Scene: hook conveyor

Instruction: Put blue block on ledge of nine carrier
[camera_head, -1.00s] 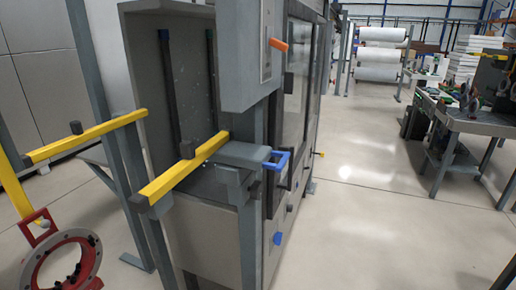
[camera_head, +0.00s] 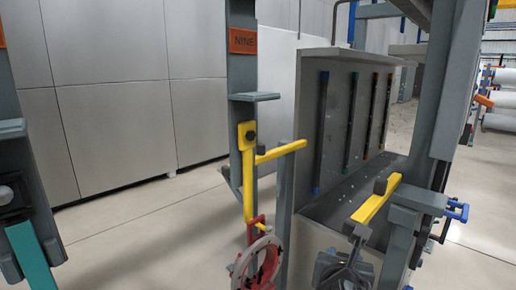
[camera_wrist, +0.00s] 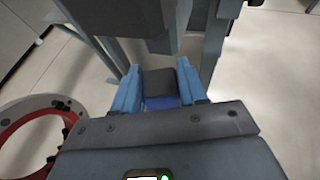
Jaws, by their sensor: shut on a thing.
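The nine carrier shows in the head view as a grey upright post with an orange NINE plate (camera_head: 243,41). Below the plate, a bare grey ledge (camera_head: 254,97) sticks out to the right. In the wrist view, my gripper (camera_wrist: 159,70) is shut with its two bluish fingers on either side of the blue block (camera_wrist: 162,102). The block's dark grey face and a strip of bright blue show between the fingers; the rest is hidden. In the head view I cannot clearly make out the block.
A yellow arm (camera_head: 280,152) and a red-and-grey ring (camera_head: 258,265) hang low on the nine carrier. The ring is also left of my gripper in the wrist view (camera_wrist: 38,125). A grey cabinet (camera_head: 335,120) stands right. A teal part (camera_head: 32,258) is at lower left.

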